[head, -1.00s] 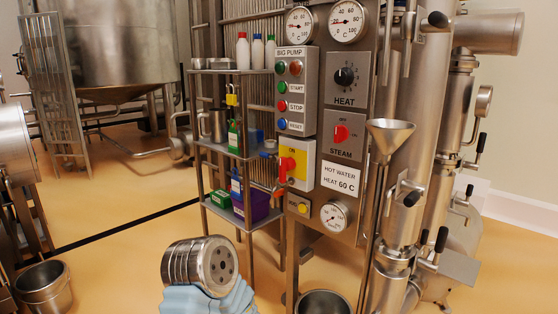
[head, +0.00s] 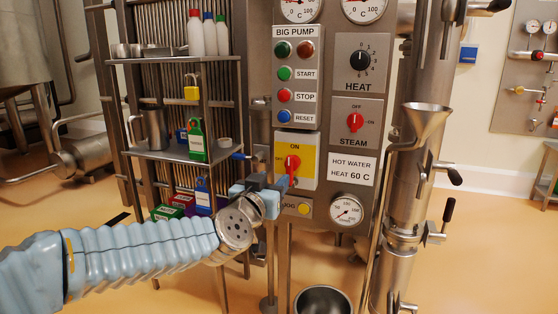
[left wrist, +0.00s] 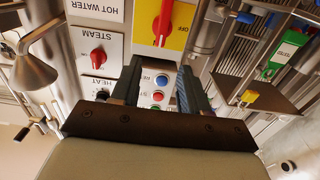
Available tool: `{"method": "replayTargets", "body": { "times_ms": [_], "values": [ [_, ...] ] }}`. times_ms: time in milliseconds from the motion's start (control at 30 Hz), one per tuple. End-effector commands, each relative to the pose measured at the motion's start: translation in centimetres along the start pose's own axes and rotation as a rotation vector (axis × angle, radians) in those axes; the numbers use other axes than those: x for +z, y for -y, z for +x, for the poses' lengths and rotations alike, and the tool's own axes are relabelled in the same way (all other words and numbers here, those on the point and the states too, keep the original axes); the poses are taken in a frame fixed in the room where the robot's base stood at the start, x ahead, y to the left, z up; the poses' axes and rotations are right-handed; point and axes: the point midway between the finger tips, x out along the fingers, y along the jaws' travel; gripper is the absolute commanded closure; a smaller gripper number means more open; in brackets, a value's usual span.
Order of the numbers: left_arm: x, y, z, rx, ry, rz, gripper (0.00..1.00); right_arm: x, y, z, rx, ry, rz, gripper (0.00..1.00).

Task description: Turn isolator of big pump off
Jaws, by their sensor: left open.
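The big pump isolator is a red handle (head: 292,164) on a yellow plate (head: 307,174), under the BIG PUMP buttons. The handle stands upright, in line with the ON mark above it. My left gripper (head: 268,186) is open and empty, just below and left of the isolator, in front of the panel. In the left wrist view, which is upside down, the red handle (left wrist: 163,20) shows above the spread fingers (left wrist: 160,72), apart from them. In the head view the gripper hides the lower left surroundings of the plate. My right gripper is not in view.
The BIG PUMP button box (head: 297,85) is above the isolator, and the JOG button (head: 304,209) below. The STEAM switch (head: 355,122) is to the right. A shelf (head: 170,152) with bottles and a yellow padlock (head: 192,88) stands left. A funnel (head: 425,122) stands right.

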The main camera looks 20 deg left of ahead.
Motion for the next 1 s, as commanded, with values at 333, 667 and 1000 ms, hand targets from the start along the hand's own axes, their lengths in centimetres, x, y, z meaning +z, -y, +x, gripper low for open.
{"method": "replayTargets", "body": {
  "times_ms": [333, 667, 1000],
  "values": [
    [-0.4, 0.1, 5.0, -0.003, -0.006, 0.001, 0.55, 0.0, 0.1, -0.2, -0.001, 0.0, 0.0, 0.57],
    [-0.5, 0.1, 11.8, -0.002, -0.007, 0.0, 0.55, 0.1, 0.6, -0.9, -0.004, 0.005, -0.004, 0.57],
    [-0.5, 0.1, 13.7, -0.001, -0.008, 0.0, 0.55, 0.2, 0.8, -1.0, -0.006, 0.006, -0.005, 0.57]
  ]
}}
